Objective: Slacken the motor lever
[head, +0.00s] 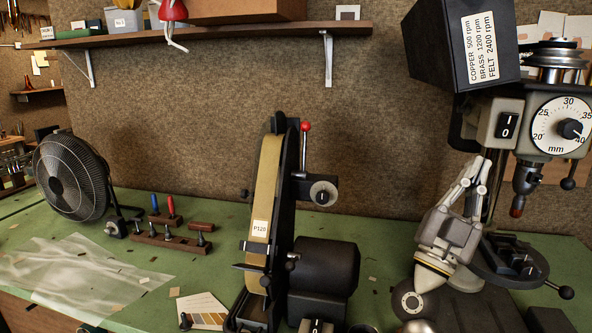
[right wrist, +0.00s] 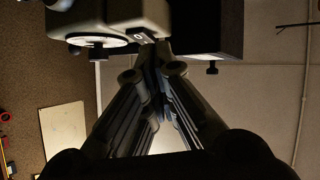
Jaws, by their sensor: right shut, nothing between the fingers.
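The drill press head (head: 535,122) stands at the right, with a dial, a switch and a chuck. A stepped pulley (head: 557,62) is bare on top, and a black housing with a speed label (head: 430,45) sits tilted to its left. I cannot tell for sure which part is the motor lever. My right gripper (head: 483,165) points up, shut and empty, just below and left of the switch. My left gripper is out of view.
A belt sander (head: 266,190) with a red-ball lever (head: 305,127) stands left of my right arm. A fan (head: 70,178), a tool rack (head: 170,241) and a clear sheet (head: 80,275) lie farther left. A shelf (head: 210,33) runs above. Green bench between the rack and sander is mostly free.

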